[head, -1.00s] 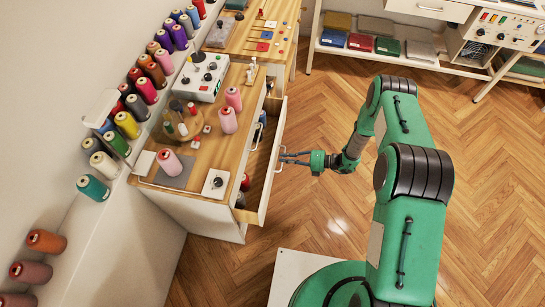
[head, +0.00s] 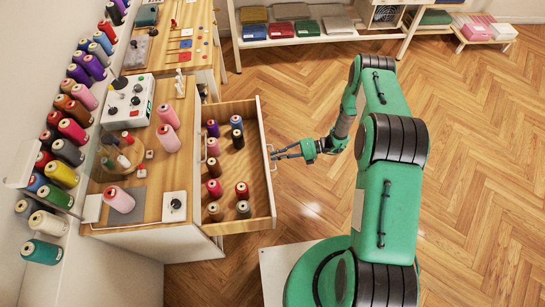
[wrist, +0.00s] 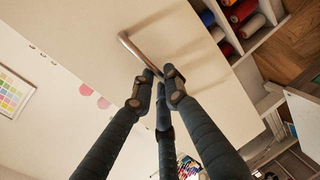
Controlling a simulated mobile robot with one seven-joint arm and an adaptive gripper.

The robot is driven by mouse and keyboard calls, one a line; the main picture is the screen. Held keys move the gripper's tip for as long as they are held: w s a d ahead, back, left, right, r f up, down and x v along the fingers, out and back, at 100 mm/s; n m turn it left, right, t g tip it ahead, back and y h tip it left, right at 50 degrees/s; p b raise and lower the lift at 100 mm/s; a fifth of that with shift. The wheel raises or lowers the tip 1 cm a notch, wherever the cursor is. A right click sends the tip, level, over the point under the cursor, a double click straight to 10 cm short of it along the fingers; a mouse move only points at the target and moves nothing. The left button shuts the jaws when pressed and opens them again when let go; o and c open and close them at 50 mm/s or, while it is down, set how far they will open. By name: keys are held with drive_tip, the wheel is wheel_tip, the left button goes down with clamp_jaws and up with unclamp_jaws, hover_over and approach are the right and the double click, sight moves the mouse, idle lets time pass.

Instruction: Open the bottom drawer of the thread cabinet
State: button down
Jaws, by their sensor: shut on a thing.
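The thread cabinet (head: 160,228) stands at the left in the head view, with a wooden top. My gripper (head: 273,154) is at the bar handle on the drawer's pale front. In the wrist view, my fingertips (wrist: 162,80) close round the lower end of the metal handle (wrist: 140,52), against the plain drawer front (wrist: 205,95). The fingers hide that end of the handle.
Spools, a control box (head: 130,101) and a pink spool (head: 118,199) stand on the cabinet top. A spool rack (head: 62,200) is along the wall. A shelf with folded cloth (head: 291,30) stands at the back. The wooden floor (head: 455,170) to the right is clear.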

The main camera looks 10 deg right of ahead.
drive_tip(key=shift+f, duration=0.1)
drive_tip(key=c, duration=1.8)
unclamp_jaws()
drive_tip(key=shift+o, duration=0.2)
drive_tip(key=v, duration=1.2)
